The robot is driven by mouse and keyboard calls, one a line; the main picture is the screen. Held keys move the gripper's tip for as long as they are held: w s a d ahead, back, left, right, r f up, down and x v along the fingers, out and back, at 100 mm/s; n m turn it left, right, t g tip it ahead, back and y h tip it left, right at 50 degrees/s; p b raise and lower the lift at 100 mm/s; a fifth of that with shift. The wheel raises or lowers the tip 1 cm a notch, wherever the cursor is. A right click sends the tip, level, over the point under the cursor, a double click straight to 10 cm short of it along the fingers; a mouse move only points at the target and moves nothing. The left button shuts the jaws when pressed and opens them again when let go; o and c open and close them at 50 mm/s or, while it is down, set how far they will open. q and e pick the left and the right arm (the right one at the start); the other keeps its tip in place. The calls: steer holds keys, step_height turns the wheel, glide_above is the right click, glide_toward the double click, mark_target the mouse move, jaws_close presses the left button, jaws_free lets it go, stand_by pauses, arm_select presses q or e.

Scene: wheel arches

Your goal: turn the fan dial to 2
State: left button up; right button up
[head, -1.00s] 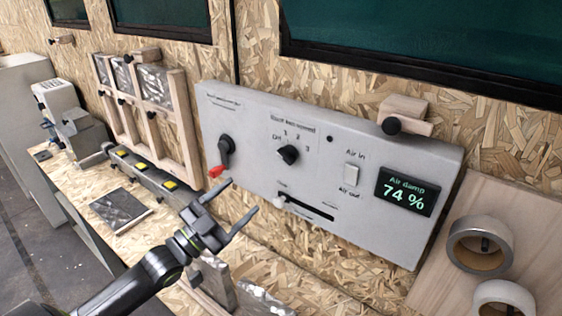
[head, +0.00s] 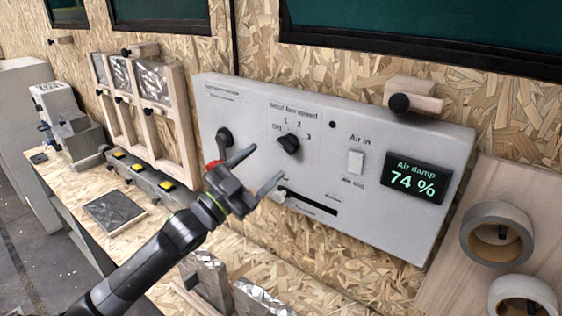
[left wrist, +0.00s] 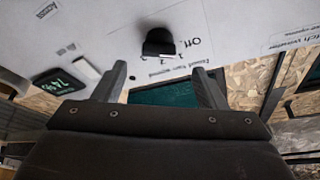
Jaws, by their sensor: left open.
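The fan dial (head: 289,144) is a black knob on the grey wall panel (head: 330,170), with Off, 1, 2 and 3 printed around it. In the left wrist view the dial (left wrist: 158,42) is ahead of the fingers, roughly between them and apart from them. I cannot tell for certain which mark it points to. My left gripper (head: 262,169) is open and empty, below and left of the dial in the head view. My right gripper is not in view.
The panel also carries a slider (head: 310,200), a white air switch (head: 356,162) and a display (head: 414,184) reading 74 %. Tape rolls (head: 496,234) are at the right. A wooden rack (head: 150,115) and a workbench with yellow-marked boxes (head: 140,168) are at the left.

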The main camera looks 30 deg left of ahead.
mark_target(283, 148)
arm_select(q)
steer(key=shift+b+x, duration=0.55)
steer(key=shift+x, duration=2.65)
steer(key=shift+f, duration=0.1)
steer(key=c, duration=1)
